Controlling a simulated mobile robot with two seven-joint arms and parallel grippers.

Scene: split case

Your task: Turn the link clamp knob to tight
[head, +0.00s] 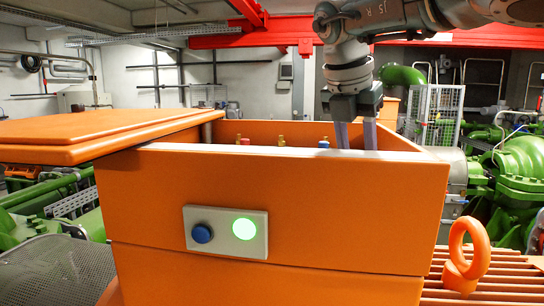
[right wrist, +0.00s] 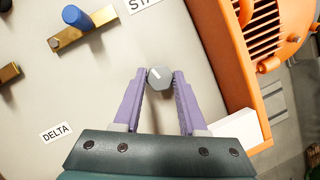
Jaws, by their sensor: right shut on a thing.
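The link clamp knob (right wrist: 158,77) is a small grey faceted knob on the pale panel inside the orange case. My right gripper (right wrist: 159,84) has its two purple fingers on either side of the knob, shut on it at the fingertips. In the head view my right gripper (head: 356,136) reaches down into the case, and its fingertips are hidden behind the front wall. The knob itself is hidden there. I cannot read a tight mark. My left gripper is not in view.
The orange case (head: 270,210) has a lid (head: 90,135) lying across its left side. Brass bars (right wrist: 88,30) and a DELTA label (right wrist: 56,133) are on the panel. The case wall (right wrist: 222,75) is close right.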

